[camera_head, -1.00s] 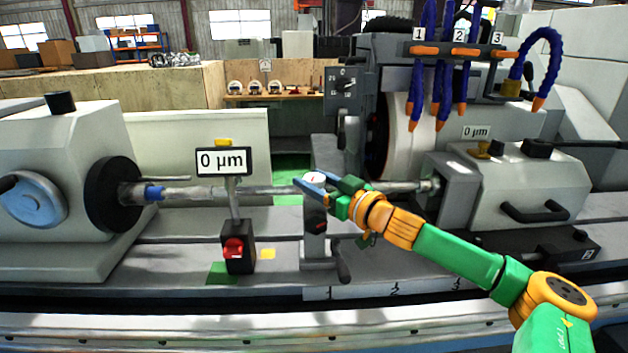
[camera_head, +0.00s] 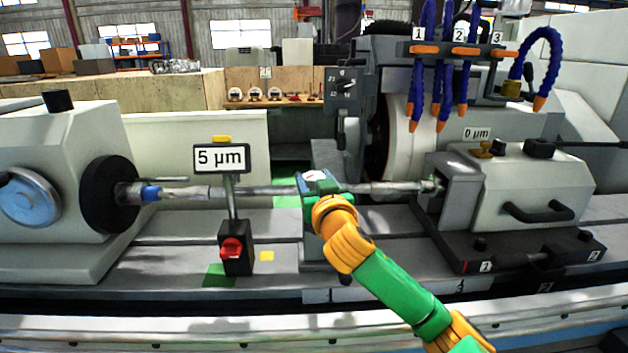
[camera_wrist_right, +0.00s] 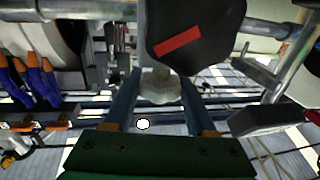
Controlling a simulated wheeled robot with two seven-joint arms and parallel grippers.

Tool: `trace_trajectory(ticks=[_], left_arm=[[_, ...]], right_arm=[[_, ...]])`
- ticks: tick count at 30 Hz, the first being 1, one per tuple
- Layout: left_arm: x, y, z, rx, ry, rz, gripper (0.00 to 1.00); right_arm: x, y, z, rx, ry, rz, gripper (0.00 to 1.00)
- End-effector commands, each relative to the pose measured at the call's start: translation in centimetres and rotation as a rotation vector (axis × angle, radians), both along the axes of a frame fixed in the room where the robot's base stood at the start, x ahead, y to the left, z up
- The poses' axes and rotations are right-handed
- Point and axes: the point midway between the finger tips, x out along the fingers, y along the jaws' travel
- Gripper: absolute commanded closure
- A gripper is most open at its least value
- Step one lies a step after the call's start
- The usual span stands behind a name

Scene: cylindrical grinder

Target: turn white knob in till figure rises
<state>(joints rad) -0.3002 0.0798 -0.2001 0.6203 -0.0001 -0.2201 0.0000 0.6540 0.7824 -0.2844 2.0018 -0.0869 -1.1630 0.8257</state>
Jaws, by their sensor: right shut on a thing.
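The white knob (camera_wrist_right: 160,88) shows in the right wrist view as a pale, lobed knob below a dark rounded part with a red mark (camera_wrist_right: 180,42). My right gripper (camera_wrist_right: 158,95) is shut on the knob, one finger on each side. In the head view my right gripper (camera_head: 318,190) is at the rest in mid-shaft and hides the knob; a small white dial (camera_head: 315,175) shows just above it. The display on the stand (camera_head: 221,158) reads 5 µm. A label on the right-hand housing (camera_head: 477,134) reads 0 µm. My left gripper is not in view.
The shaft (camera_head: 255,191) runs from the headstock chuck (camera_head: 110,194) to the tailstock (camera_head: 530,190). The grinding wheel (camera_head: 412,140) and blue hoses (camera_head: 438,90) stand behind on the right. A black box with a red switch (camera_head: 236,247) stands left of my gripper.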

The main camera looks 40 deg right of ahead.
Motion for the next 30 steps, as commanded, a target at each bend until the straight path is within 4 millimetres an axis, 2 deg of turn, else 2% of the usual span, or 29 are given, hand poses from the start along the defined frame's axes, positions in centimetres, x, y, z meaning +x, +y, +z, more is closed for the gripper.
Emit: trace_trajectory(ticks=[9, 23, 24, 26, 27, 30], left_arm=[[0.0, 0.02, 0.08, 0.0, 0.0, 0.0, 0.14], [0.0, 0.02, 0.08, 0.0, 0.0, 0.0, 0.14], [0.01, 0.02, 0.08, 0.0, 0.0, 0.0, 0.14], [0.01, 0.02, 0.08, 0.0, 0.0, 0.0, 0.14], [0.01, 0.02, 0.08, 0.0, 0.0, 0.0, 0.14], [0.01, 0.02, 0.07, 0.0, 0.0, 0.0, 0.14]], right_arm=[[0.0, -0.02, 0.12, -0.001, -0.003, -0.093, 0.99], [-0.01, -0.07, 0.15, -0.003, -0.003, -0.105, 0.99], [-0.01, -0.07, 0.15, -0.003, -0.003, -0.105, 0.33], [-0.01, -0.07, 0.13, -0.003, -0.003, -0.104, 0.17], [-0.01, -0.07, 0.12, -0.003, -0.002, -0.104, 0.14], [0.0, -0.06, 0.08, -0.003, -0.002, -0.104, 0.14]])
